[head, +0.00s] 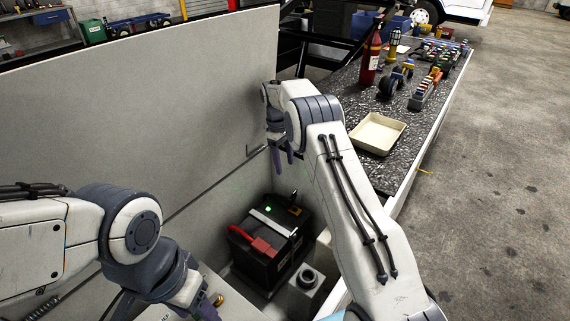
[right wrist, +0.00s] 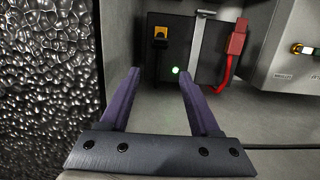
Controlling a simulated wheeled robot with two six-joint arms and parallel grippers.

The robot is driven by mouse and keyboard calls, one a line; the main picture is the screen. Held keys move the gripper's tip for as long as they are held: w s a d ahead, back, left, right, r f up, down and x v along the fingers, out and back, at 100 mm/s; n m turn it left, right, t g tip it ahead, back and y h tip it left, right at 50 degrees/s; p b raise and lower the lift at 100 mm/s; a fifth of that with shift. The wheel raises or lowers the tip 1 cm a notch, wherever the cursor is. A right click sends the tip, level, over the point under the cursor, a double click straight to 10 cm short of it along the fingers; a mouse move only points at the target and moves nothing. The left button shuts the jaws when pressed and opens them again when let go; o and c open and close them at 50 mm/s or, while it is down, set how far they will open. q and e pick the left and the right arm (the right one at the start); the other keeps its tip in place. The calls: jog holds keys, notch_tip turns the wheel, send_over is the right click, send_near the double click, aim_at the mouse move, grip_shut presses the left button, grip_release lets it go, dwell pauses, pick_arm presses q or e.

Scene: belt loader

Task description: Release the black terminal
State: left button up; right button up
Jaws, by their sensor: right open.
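The black battery (head: 262,262) sits down in the open compartment, with a bar across its top. The black terminal (head: 295,209) is at its far right corner, with an orange-yellow part on it; it also shows in the right wrist view (right wrist: 160,52). The red terminal (head: 263,247) is at the near side and has a red cable (right wrist: 228,72). My right gripper (head: 283,160) is above and beyond the battery; in the right wrist view its fingers (right wrist: 160,75) are apart with nothing between them. My left gripper (head: 208,309) is low at the front left, its fingertips hard to make out.
A tall grey panel (head: 150,110) stands behind the compartment. A grey box with a round cap (head: 305,283) is right of the battery. On the speckled counter are a cream tray (head: 378,134), a fire extinguisher (head: 370,58) and several small parts. A green light (right wrist: 175,70) shows near the battery.

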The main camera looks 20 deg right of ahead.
jog(key=c, duration=0.5)
jog(key=shift+s+f+m+y, duration=0.2)
jog(key=shift+s+m+y, duration=0.15)
jog(key=shift+m, duration=0.45)
grip_shut()
jog(key=m+t+y, duration=0.3)
jog(key=m+y, duration=0.2)
jog(key=m, duration=1.1)
send_over(292, 198)
jog(key=s, duration=0.2)
jog(key=f, duration=0.1)
jog(key=s+d+f+m+t+h, duration=0.2)
jog(key=s+d+m, duration=0.5)
jog(key=m, duration=1.1)
jog(key=w+a+f+t, duration=0.1)
jog(key=w+a+f, duration=0.3)
jog(key=w+f, duration=0.2)
jog(key=shift+w+a+f+p, duration=0.25)
jog(key=shift+w+f+p, duration=0.15)
jog(key=shift+w, duration=0.05)
